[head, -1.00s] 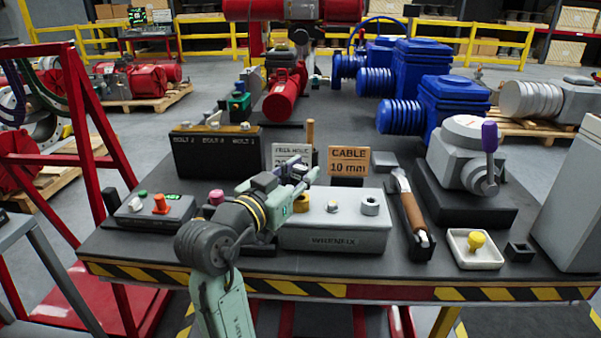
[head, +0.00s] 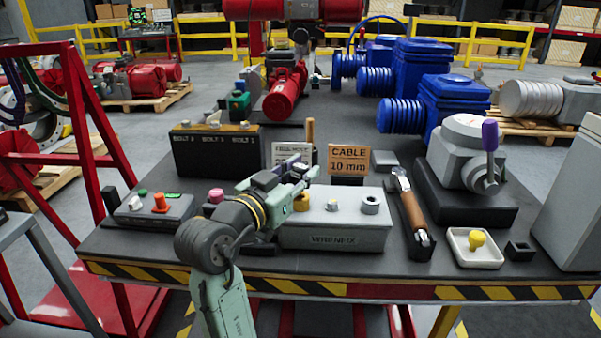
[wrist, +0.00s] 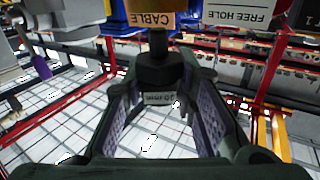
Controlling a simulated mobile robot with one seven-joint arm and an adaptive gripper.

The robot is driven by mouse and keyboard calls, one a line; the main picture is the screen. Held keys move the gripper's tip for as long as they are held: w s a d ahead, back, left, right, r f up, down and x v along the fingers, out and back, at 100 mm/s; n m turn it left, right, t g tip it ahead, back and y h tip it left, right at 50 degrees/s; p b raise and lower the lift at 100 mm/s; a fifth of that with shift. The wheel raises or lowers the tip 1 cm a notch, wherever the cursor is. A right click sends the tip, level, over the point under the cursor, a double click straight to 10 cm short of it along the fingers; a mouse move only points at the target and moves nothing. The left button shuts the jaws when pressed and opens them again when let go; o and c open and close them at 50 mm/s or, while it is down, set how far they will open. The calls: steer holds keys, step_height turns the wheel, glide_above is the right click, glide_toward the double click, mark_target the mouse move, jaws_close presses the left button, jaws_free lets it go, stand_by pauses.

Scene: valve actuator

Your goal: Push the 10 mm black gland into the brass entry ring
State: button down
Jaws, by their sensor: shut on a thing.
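A black gland (wrist: 158,76) with a narrower top stands between the fingers of my gripper (wrist: 160,105) in the wrist view. The gripper is shut on it; its small label is too blurred to read surely. In the head view my gripper (head: 298,174) is above the left part of a grey box (head: 335,238). The gland cannot be made out clearly there. The brass entry ring (head: 302,204) is on the box's top at the left, just below the gripper and partly hidden by it. I cannot tell whether the gland touches the ring.
A white fitting (head: 332,205) and a grey ring (head: 370,202) stand on the same box. Behind are a "CABLE 10 mm" sign (head: 348,160) and a "FREE HOLE" sign (head: 287,154). A wood-handled tool (head: 411,208) and a white dish (head: 460,257) lie to the right.

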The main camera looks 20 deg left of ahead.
steer(key=shift+f+b, duration=1.4)
steer(key=shift+f, duration=0.2)
stand_by(0.4)
steer(key=c, duration=1.2)
jaws_free()
steer(key=v, duration=1.2)
steer(key=shift+r, duration=0.1)
